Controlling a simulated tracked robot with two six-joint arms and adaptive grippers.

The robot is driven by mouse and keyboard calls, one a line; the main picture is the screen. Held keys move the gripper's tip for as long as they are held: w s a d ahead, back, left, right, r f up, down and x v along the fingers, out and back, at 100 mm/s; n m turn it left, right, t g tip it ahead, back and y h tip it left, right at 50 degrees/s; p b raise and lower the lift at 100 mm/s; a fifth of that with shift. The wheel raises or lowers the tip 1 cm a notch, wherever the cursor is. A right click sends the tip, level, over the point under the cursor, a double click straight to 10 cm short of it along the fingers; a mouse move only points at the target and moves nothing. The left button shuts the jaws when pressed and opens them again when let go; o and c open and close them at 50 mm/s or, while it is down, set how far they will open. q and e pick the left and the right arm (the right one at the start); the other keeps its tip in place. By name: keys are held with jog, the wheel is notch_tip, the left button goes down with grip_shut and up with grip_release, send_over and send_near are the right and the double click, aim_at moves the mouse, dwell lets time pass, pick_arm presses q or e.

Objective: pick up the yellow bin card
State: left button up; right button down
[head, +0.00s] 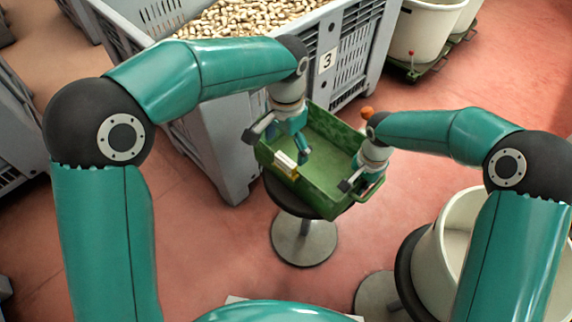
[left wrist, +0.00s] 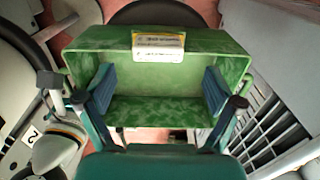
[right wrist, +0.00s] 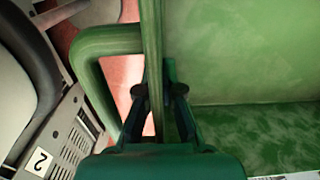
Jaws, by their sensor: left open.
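The yellow bin card (head: 287,165), white with a yellow edge, sits at the near-left rim of a green crate (head: 335,128). The card (left wrist: 158,45) also shows upright against the crate wall in the left wrist view. My left gripper (head: 281,146) is open and empty above the crate, close to the card. In the left wrist view its fingers (left wrist: 158,90) are spread wide, with the card beyond them. My right gripper (head: 358,181) is at the crate's right side. In the right wrist view its fingers (right wrist: 159,95) are shut on the crate's rim (right wrist: 152,40).
The crate rests on a dark round stool (head: 303,240). A large grey bin of corks (head: 230,150), labelled 3, stands behind. White tubs stand at the back right (head: 425,30) and front right (head: 448,235).

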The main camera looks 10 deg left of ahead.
aim_at(286, 159)
pick_arm(q)
jog(key=f, duration=0.5)
jog(key=shift+s, duration=0.3)
jog(key=shift+r, duration=0.1)
jog(key=c, duration=1.1)
jog(key=shift+r, duration=0.15)
notch_tip(286, 159, up, 10)
jog(key=shift+f, duration=0.1)
pick_arm(e)
jog(key=c, duration=1.2)
grip_release()
jog(key=shift+c, duration=0.2)
jog(key=shift+r, duration=0.1)
